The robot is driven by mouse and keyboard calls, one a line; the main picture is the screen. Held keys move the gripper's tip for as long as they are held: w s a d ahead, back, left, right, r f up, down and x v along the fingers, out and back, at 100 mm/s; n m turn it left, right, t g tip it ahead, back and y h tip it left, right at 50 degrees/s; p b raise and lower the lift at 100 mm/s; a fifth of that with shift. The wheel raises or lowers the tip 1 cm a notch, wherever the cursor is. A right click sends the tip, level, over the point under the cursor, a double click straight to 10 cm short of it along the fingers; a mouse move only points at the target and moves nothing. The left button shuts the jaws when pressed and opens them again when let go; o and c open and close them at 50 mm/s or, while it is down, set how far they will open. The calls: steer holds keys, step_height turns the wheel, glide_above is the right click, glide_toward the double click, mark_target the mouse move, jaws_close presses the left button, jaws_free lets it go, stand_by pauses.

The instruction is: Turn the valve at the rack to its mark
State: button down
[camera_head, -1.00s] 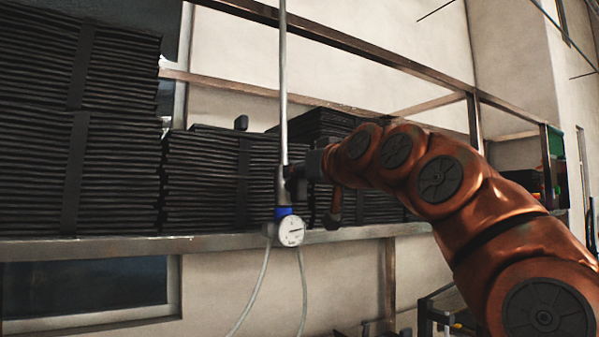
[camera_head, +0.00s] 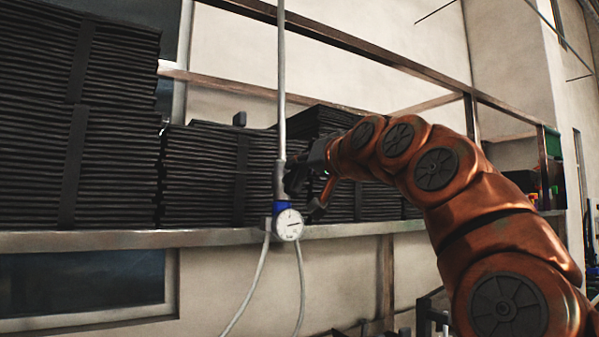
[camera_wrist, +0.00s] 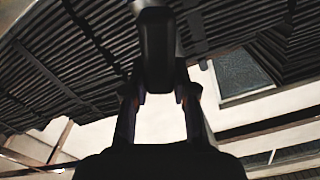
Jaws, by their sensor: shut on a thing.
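The valve (camera_head: 281,208) sits on a thin vertical pipe (camera_head: 281,80) in front of the rack, with a blue band and a round white gauge (camera_head: 289,224) at its foot. My gripper (camera_head: 290,180) is at the pipe just above the gauge. In the wrist view my gripper (camera_wrist: 160,98) is shut on the dark valve handle (camera_wrist: 155,45), which stands between the two fingers. In the head view the gripper hides most of the handle. I cannot make out the mark or read the gauge.
Tall stacks of black folded sheets (camera_head: 70,130) fill the rack shelf (camera_head: 130,240) behind the pipe and to its left. Two pale hoses (camera_head: 247,290) hang below the gauge. A rack upright (camera_head: 388,285) stands to the right. Open wall shows under the shelf.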

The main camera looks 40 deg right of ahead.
steer(key=m, duration=0.3)
steer(key=shift+d+f+m, duration=0.3)
steer(key=shift+d+m, duration=0.05)
steer(key=shift+m, duration=0.05)
steer(key=m, duration=0.3)
steer(key=shift+d+f+m, duration=0.25)
steer(key=shift+d+m, duration=0.05)
steer(key=shift+d+f+m+p, duration=0.1)
steer(key=shift+f+m+p, duration=0.1)
steer(key=shift+m, duration=0.75)
steer(key=shift+f+m+p, duration=0.15)
steer(key=shift+f+m, duration=0.05)
steer(key=shift+m, duration=0.8)
steer(key=shift+d+f+m+p, duration=0.1)
steer(key=shift+f+m+p, duration=0.1)
steer(key=shift+m, duration=0.75)
steer(key=c, duration=0.9)
jaws_free()
steer(key=shift+s, duration=0.1)
steer(key=s, duration=0.8)
steer(key=s+a, duration=0.1)
steer(key=s, duration=0.3)
steer(key=shift+a+f, duration=0.1)
